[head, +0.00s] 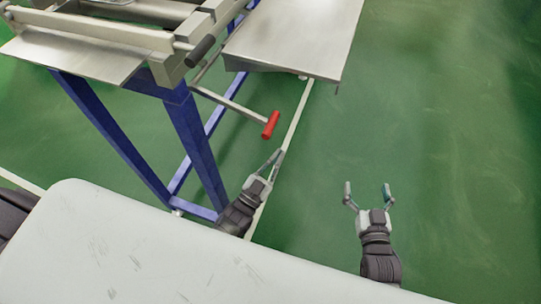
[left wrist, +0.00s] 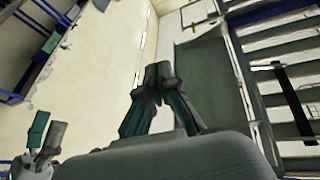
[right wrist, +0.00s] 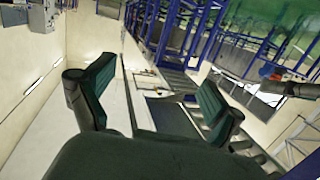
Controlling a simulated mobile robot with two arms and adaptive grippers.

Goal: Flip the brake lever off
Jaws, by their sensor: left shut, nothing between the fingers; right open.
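The brake lever appears to be the metal rod (head: 232,105) with a red grip (head: 270,124), sticking out from the blue-legged frame in the head view. My left gripper (head: 277,156) is shut and empty, just below the red grip in the picture, with a small visible gap. Its closed fingers show in the left wrist view (left wrist: 158,78), with no lever seen between them. My right gripper (head: 367,187) is open and empty over green floor, to the right of the lever. Its spread fingers also show in the right wrist view (right wrist: 155,92).
The machine table (head: 300,40) with a flat metal top stands at the back, on blue legs (head: 195,140). A black-gripped handle (head: 200,50) sits near its edge. A pale surface (head: 150,250) fills the front. Green floor (head: 450,130) lies open at right.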

